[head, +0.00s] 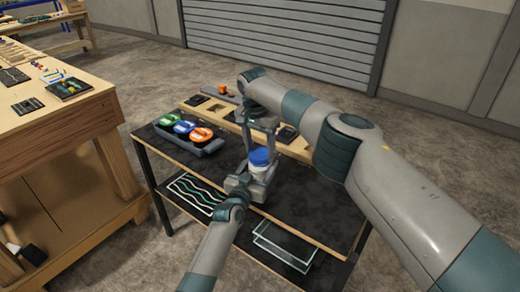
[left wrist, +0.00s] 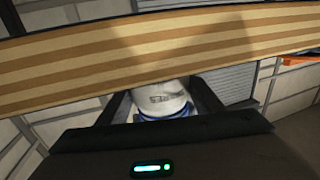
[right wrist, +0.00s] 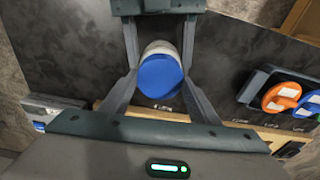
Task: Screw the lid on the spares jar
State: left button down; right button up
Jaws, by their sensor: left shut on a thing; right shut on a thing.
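The white spares jar (head: 259,169) stands upright above the dark tabletop in the head view, with the blue lid (head: 262,157) on top of it. My left gripper (head: 252,180) is shut on the jar from the near side. My right gripper (head: 264,150) comes from above and is shut on the blue lid. In the right wrist view the lid (right wrist: 160,76) sits between the fingers, with the white jar (right wrist: 160,47) just beyond. The left wrist view shows the jar (left wrist: 160,98) between the left fingers. Whether the lid is threaded on cannot be told.
A grey tray (head: 207,149) with green, blue and orange lidded things stands to the left on the table. A wooden board (head: 228,122) with recesses runs along the back. A lower shelf (head: 195,205) holds a clear box (head: 283,247). A wooden workbench (head: 60,120) stands further left.

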jog(key=shift+m, duration=0.4)
jog(key=o, duration=1)
jog(key=shift+r, duration=0.1)
jog(key=shift+r, duration=2.2)
jog(key=o, duration=0.6)
jog(key=shift+c, duration=0.2)
jog(key=shift+r, duration=0.1)
